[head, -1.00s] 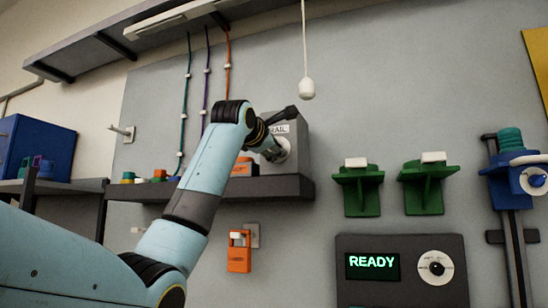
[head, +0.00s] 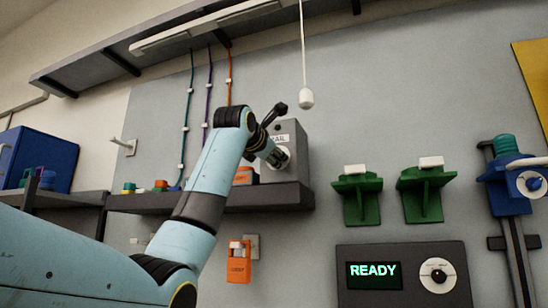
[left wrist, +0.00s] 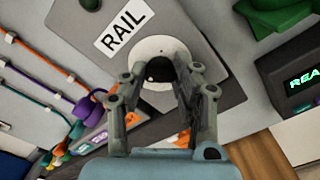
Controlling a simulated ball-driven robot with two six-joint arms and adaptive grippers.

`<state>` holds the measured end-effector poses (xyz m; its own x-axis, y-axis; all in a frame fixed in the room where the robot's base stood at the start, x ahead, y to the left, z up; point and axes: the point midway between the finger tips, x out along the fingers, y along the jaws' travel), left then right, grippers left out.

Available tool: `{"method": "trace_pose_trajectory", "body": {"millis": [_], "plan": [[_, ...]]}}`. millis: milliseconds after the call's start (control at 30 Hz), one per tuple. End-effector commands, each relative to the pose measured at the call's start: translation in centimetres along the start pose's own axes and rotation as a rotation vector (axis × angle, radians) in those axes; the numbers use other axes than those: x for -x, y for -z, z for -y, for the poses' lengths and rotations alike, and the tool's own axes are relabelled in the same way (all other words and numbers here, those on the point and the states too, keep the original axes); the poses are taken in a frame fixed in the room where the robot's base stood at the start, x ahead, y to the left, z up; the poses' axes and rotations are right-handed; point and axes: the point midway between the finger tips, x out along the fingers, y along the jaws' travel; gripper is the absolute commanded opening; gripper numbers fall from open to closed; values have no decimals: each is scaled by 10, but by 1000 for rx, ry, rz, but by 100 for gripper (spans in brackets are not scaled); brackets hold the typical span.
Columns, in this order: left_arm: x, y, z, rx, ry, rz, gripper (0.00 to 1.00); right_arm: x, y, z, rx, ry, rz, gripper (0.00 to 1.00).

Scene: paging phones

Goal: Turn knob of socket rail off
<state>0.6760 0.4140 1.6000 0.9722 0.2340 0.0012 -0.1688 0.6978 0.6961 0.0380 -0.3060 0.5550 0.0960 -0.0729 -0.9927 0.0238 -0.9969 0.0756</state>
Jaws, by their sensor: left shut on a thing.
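The socket rail is a grey box (head: 297,138) with a white RAIL label, standing on the dark shelf. Its face also fills the upper middle of the left wrist view (left wrist: 205,40). The knob has a round white dial (left wrist: 150,47) with a dark middle, below the label. My left gripper (head: 277,156) is at the front of the box. In the left wrist view its two fingers (left wrist: 161,78) are closed on the knob from either side. The fingers hide part of the knob, and its setting cannot be read. My right gripper is not in view.
A white pull cord (head: 306,98) hangs just right of the box. An orange-and-white item (head: 246,173) stands left of it on the dark shelf (head: 285,196). Green brackets (head: 357,193) and a READY panel (head: 410,250) are to the right. An orange tag (head: 238,265) hangs below.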

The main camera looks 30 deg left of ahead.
Motion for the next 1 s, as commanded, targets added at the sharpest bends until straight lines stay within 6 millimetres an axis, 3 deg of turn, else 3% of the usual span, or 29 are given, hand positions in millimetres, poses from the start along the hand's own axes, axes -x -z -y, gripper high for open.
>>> {"method": "trace_pose_trajectory", "body": {"millis": [200,233,400,767,1000], "plan": [[-1,3,4,1,9,-7,0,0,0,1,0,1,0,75],[-1,3,4,1,9,-7,31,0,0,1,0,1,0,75],[-1,2,3,0,6,-5,52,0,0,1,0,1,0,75],[7,0,0,-1,1,0,52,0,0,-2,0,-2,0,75],[56,0,1,-2,0,1,52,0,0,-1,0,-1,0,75]]}}
